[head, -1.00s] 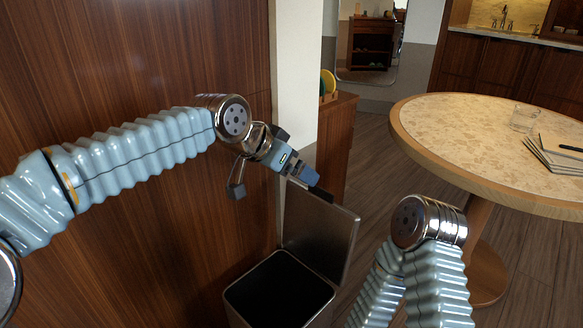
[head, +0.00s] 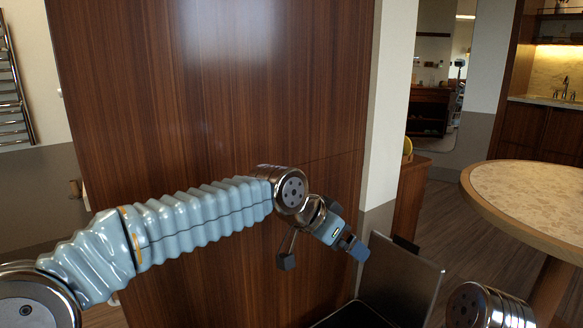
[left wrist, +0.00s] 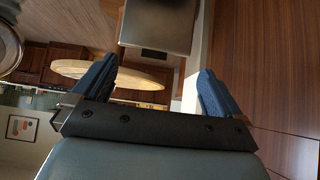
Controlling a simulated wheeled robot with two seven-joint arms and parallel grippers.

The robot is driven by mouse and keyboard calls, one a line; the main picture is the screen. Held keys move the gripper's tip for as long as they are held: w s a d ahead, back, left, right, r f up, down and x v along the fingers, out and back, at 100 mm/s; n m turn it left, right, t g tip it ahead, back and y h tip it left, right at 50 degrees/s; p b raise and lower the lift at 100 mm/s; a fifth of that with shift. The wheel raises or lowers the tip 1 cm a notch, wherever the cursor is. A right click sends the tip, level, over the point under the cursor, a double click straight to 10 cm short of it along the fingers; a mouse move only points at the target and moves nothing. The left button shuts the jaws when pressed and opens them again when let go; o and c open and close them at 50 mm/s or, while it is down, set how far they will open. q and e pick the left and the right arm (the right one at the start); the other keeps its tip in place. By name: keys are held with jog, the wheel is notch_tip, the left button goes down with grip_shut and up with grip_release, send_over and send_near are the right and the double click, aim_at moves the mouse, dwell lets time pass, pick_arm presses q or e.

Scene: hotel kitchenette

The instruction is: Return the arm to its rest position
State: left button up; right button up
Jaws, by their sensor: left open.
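My left arm reaches in from the left in the head view. Its gripper (head: 352,247) hangs in front of the wood panel, close to the raised lid of the metal bin (head: 405,280). In the left wrist view the two blue fingers of my left gripper (left wrist: 155,88) stand wide apart with nothing between them. Of my right arm only a metal joint (head: 485,306) shows at the bottom right. Its gripper is out of view.
The bin stands with its lid up, its dark opening at the bottom edge. A round stone-topped table (head: 535,200) is at the right. A low wooden cabinet (head: 408,198) stands behind the bin. A metal towel rail (head: 12,85) is at the far left.

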pick_arm(q)
jog(key=s+a+f+n+g+y, duration=0.1)
jog(key=a+f+n, duration=0.3)
jog(key=f, duration=1.3)
jog(key=s+a+f+n+g, duration=0.15)
jog(key=a+f, duration=0.35)
jog(key=f, duration=1.2)
jog(key=s+a+f+n+g+y, duration=0.1)
jog(key=s+a+f+n, duration=0.2)
jog(key=s+a+f, duration=0.2)
jog(key=s+a+f+n+g+y, duration=0.1)
jog(key=s+a+f+n, duration=0.3)
jog(key=s+f, duration=0.8)
jog(key=s+a, duration=0.2)
jog(key=s, duration=0.1)
jog(key=shift+s+f, duration=0.15)
jog(key=shift+f, duration=0.1)
jog(key=shift+a, duration=0.1)
